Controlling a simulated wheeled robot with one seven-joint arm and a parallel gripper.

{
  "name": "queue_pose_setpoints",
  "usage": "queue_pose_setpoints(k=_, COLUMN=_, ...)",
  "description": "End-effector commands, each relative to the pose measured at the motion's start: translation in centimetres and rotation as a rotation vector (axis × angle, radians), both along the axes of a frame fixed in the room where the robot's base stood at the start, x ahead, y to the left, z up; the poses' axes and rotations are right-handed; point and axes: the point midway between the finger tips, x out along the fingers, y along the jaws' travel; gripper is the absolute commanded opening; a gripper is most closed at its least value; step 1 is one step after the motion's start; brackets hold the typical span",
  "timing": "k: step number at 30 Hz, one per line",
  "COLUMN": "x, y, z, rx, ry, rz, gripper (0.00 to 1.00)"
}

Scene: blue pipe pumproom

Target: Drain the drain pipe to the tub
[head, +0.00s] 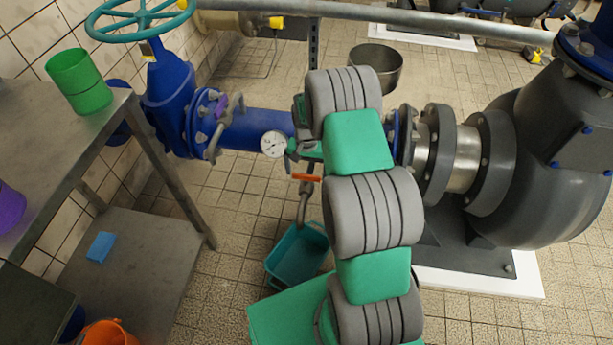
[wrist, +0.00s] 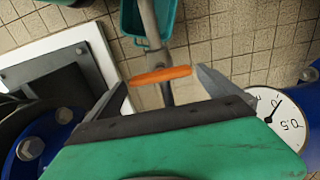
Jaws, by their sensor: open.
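The drain pipe (head: 304,203) hangs below the blue pipe (head: 252,130) in the head view and ends over the teal tub (head: 297,258) on the floor. An orange lever handle (head: 306,178) sits on the drain pipe. In the wrist view, the handle (wrist: 162,76) lies crosswise in front of the drain pipe (wrist: 150,22), with part of the tub (wrist: 130,18) beyond. My gripper (wrist: 157,78) is open, with one finger on each side of the handle. I see no clear contact. No water shows at the outlet. My arm hides part of the blue pipe.
A pressure gauge (head: 274,144) sits on the blue pipe, close to my gripper's right side in the wrist view. A grey pump (head: 540,170) stands at right. A metal table (head: 40,130) with a green cup (head: 79,82) stands at left. Tiled floor lies free around the tub.

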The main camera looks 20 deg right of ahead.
Motion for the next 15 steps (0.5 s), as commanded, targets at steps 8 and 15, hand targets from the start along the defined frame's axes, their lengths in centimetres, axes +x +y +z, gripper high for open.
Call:
queue_pose_setpoints(k=8, x=0.08, y=0.02, z=-1.63, rx=0.0, ry=-0.002, rz=0.001, gripper=1.0)
queue_pose_setpoints(k=15, x=0.06, y=0.03, z=-1.61, rx=0.0, ry=-0.001, rz=0.002, gripper=0.9)
